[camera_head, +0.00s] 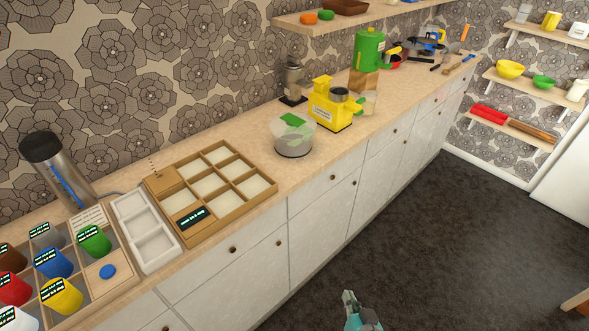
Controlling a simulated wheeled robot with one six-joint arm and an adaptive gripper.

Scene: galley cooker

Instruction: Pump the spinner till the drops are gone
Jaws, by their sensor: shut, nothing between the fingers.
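The spinner, a clear round bowl (293,137) with a dark base, stands on the counter near its front edge. Something green shows at its top and more green shows faintly inside. I cannot tell from here whether the green top is a pump knob, and any drops are too small to make out. My gripper (348,296) is at the bottom of the picture, over the dark floor in front of the cabinets. It is shut and empty, well apart from the spinner and nearer to me.
A yellow appliance (334,108) stands close behind the spinner at right, with a green canister (369,49) beyond. A divided wooden tray (211,189) lies to the left. Bare counter (265,125) lies around the spinner. The floor (430,240) in front is clear.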

